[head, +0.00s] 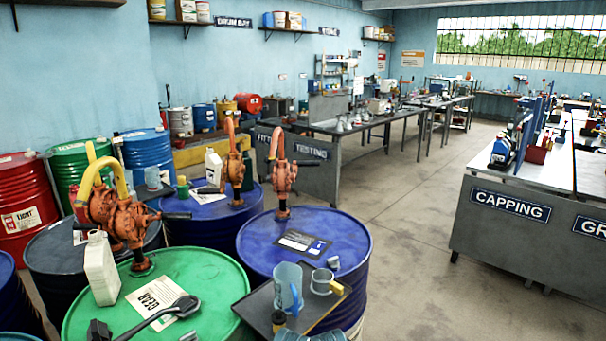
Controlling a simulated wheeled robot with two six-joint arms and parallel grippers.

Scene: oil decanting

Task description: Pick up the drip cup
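No vessel is plainly marked as the drip cup. A small metal cup (321,283) with a yellow handle stands upright on a dark tray (262,316) at the front middle. A translucent blue jug (288,288) stands on the same tray, just left of the cup. A smaller grey metal piece (333,263) sits behind the cup, near the edge of the blue drum (350,240). A small green cup (182,187) stands on a drum farther back. Neither of my grippers can be made out in the head view.
A green drum (215,270) at the front left bears a white jug (101,268) and a dark long-handled tool (165,313). Orange hand pumps (283,177) rise from the drums. The capping bench (510,215) stands at right. The floor (420,270) between is clear.

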